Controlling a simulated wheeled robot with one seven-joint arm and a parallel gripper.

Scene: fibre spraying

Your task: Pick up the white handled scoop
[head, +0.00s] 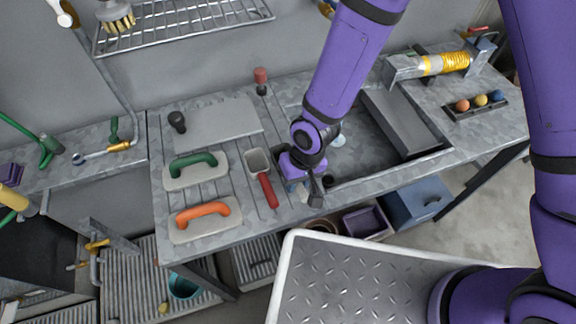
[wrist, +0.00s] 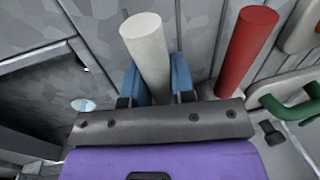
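The white handle (wrist: 147,50) of the scoop stands out in the wrist view, running between the two blue fingers of my gripper (wrist: 158,82). The fingers lie against both sides of it with no clear gap. The rest of this scoop is hidden behind my gripper. In the head view my purple gripper (head: 302,182) is low over the front of the counter, just right of the red-handled scoop (head: 268,190), and it mostly hides the white handle. The red handle (wrist: 247,50) also shows in the wrist view, right of my gripper and apart from it.
Trowels with green (head: 194,164) and orange (head: 203,212) handles lie to the left on the counter. A sunken basin (head: 360,160) lies right of my gripper. Coloured balls in a rack (head: 481,106) and a yellow-banded tool (head: 445,64) are at the far right.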

